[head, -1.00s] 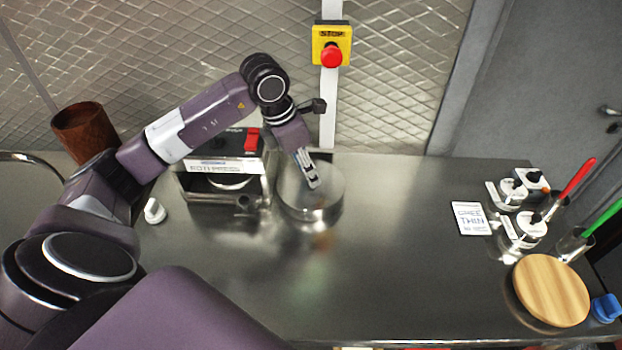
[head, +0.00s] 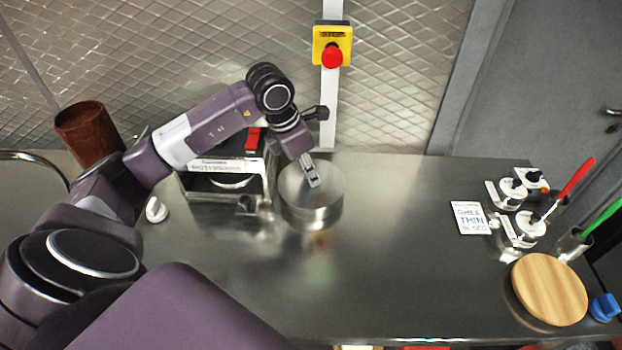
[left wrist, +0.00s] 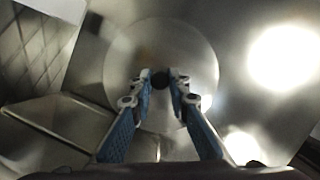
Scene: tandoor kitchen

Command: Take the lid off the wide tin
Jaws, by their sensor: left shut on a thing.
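The wide tin (head: 312,218) is a round, shiny metal tin standing on the steel counter. Its flat round metal lid (head: 329,178) is over it, and I cannot tell for sure if a gap shows between lid and tin. My left gripper (head: 314,183) reaches down from above at the lid's middle. In the left wrist view the lid (left wrist: 190,52) is a pale disc, and my left gripper (left wrist: 161,80) is shut on its small dark knob (left wrist: 160,79). The tin's inside is hidden. My right gripper is not in view.
A metal box with a red switch (head: 252,141) stands close left of the tin. A brown cup (head: 88,132) and a small white object (head: 156,210) are further left. A card (head: 471,218), small jars and a wooden board (head: 549,290) are at right. The middle counter is clear.

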